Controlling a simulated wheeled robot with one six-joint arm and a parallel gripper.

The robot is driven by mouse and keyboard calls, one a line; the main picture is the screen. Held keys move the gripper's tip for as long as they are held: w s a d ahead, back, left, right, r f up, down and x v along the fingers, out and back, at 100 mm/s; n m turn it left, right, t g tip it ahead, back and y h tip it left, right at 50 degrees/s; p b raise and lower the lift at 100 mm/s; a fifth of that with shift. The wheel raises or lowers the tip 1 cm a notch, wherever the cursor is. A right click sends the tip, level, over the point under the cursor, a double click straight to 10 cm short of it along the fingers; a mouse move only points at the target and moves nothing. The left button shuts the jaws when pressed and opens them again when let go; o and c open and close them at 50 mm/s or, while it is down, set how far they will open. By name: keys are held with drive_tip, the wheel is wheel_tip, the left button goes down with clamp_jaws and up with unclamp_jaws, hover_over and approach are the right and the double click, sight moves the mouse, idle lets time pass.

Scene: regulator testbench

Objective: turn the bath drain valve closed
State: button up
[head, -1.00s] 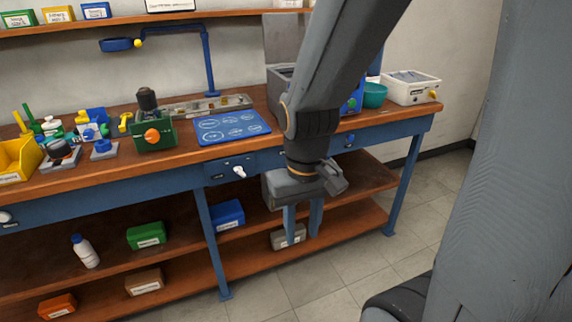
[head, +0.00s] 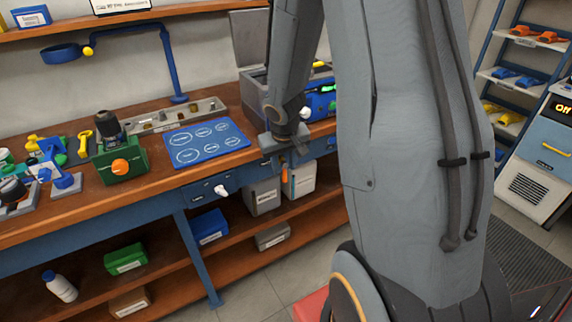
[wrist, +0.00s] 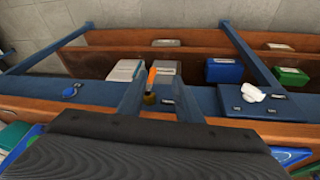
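The bath drain valve shows as a short orange handle (wrist: 151,75) on a brass body (wrist: 150,98) at the bench's front rail. In the head view the orange handle (head: 284,176) hangs below my gripper (head: 290,153). In the wrist view my gripper (wrist: 158,100) is open, with one finger on each side of the valve and the handle nearer the left finger. I cannot tell whether either finger touches it. The grey bath (head: 256,92) stands on the bench behind my arm, partly hidden.
A blue panel with a white knob (head: 221,190) is on the rail to the left. A blue knob (wrist: 70,92) is on the rail in the wrist view. Pale boxes (head: 262,195) stand on the shelf below. A blue mat (head: 205,141) lies on the bench. A shelf rack (head: 520,75) stands at right.

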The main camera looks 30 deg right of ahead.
sight(285, 169)
drive_tip(key=shift+t+y, duration=0.5)
drive_tip(key=w+d+f+p, duration=0.1)
drive_tip(key=w, duration=0.1)
drive_tip(key=w+d+f+p, duration=0.1)
drive_tip(key=w+d, duration=0.1)
drive_tip(key=shift+d+f, duration=0.2)
drive_tip(key=shift+f, duration=0.2)
drive_tip(key=b+x, duration=0.5)
drive_tip(key=x, duration=0.3)
clamp_jaws()
